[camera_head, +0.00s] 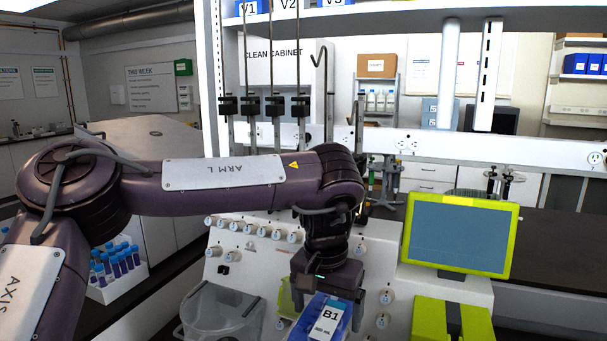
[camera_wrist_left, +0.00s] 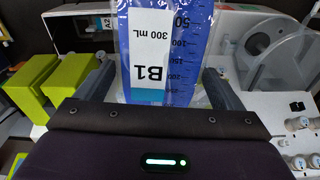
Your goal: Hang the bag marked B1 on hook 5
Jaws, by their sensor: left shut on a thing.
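The bag marked B1 (camera_head: 323,322) is blue with a white label reading B1 and 300 mL. My left gripper (camera_head: 328,284) is shut on it, low in front of the white machine. In the left wrist view the bag (camera_wrist_left: 165,50) sits between the two fingers, its label upside down and its far end cut off. A bare metal hook (camera_head: 319,58) stands on a thin pole right of several rods with black clamps (camera_head: 250,105). No hook number is legible, so I cannot tell which is hook 5. My right gripper is not in view.
The white machine panel (camera_head: 220,262) has several knobs. A yellow-green screen (camera_head: 458,235) and box (camera_head: 425,318) stand at the right. A clear container (camera_head: 205,312) is at lower left. A white rail (camera_head: 480,147) crosses behind my arm. Items marked V1 to V3 sit above.

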